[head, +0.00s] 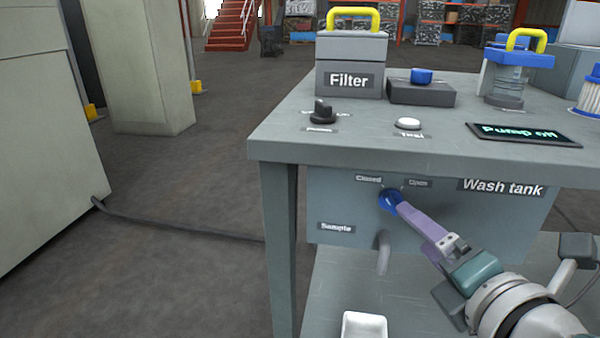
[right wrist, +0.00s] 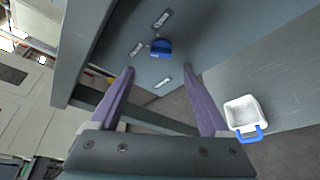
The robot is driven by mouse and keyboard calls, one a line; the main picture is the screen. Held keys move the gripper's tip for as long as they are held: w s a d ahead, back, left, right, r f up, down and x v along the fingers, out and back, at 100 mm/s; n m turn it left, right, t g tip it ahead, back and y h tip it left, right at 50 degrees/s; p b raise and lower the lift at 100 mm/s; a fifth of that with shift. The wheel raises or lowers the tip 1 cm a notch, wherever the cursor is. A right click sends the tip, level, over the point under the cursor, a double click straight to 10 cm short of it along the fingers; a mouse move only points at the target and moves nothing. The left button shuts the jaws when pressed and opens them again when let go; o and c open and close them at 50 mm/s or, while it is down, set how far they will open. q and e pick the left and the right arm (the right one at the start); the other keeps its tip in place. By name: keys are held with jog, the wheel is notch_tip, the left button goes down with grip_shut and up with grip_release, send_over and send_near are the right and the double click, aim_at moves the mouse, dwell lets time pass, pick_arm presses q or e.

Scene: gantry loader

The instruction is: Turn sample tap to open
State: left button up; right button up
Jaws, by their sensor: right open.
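The blue sample tap (head: 387,199) is on the front of the grey wash tank (head: 335,200), below the "Closed" label (head: 369,179) and the "Open" label (head: 418,183). A grey spout (head: 383,250) hangs below it. My right gripper (head: 403,209) has its purple fingers pointing at the tap, and their tips overlap its edge in the head view. In the right wrist view the fingers are apart, and the tap (right wrist: 161,47) shows between and beyond the tips, with nothing held. I cannot tell which label the tap points to. My left gripper is out of view.
A white container (head: 364,326) with a blue handle (right wrist: 249,135) stands on the lower shelf. The bench top (head: 300,135) overhangs above the tap, with a black knob (head: 323,112), a white button (head: 408,123) and a "Pump off" display (head: 523,134). Open floor lies left.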

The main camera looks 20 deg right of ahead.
aim_at(391, 202)
jog(key=x, duration=0.3)
jog(key=b+x, duration=0.1)
jog(key=x, duration=0.4)
jog(key=shift+w+d, duration=0.25)
jog(key=shift+d, duration=0.15)
jog(key=shift+c, duration=1.4)
jog(key=c, duration=0.9)
jog(key=shift+b, duration=0.3)
grip_shut()
